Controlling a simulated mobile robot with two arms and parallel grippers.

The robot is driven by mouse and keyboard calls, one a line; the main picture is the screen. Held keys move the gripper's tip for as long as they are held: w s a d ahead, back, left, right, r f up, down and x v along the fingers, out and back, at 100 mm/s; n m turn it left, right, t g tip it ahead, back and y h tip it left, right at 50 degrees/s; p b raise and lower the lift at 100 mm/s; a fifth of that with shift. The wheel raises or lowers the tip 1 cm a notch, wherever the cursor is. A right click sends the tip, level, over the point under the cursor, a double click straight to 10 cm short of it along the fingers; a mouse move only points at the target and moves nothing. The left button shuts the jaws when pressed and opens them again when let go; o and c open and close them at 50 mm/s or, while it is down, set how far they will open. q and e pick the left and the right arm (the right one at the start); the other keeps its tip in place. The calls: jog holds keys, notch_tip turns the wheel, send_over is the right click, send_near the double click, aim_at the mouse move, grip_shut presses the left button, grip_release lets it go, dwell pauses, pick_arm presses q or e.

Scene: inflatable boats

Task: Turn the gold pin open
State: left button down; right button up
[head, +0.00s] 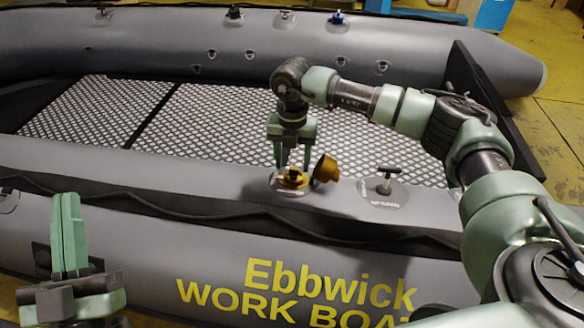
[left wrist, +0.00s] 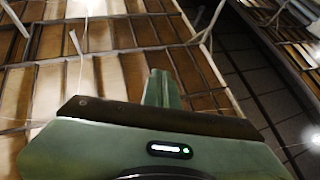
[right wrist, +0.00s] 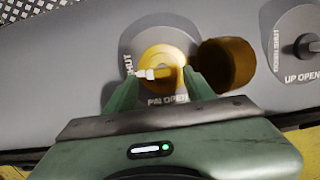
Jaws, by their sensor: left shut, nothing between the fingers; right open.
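The gold valve (head: 292,180) sits on the near tube of the grey boat, with its gold cap (head: 326,169) swung open to the right. In the right wrist view, the gold pin (right wrist: 158,73) lies across the valve's middle, its pale end toward the "SHUT" lettering at the left. "PIN OPEN" is printed below. My right gripper (right wrist: 162,80) is open above the valve, its fingertips on either side of the pin; contact cannot be told. My left gripper (head: 68,220) is shut and empty, at the lower left, away from the valve.
A second valve with a dark T-handle (head: 384,183) stands right of the gold one. The gold cap (right wrist: 226,63) is close beside my right finger. Dark valve fittings (head: 235,14) and a blue one (head: 337,17) sit on the far tube.

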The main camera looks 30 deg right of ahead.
pick_arm(q)
jog(key=shift+s+r+t, duration=0.8)
jog(key=shift+s+r, duration=0.05)
jog(key=shift+r, duration=0.25)
pick_arm(e)
jog(key=shift+f, duration=0.9)
grip_shut()
pick_arm(q)
jog(key=shift+w, duration=0.15)
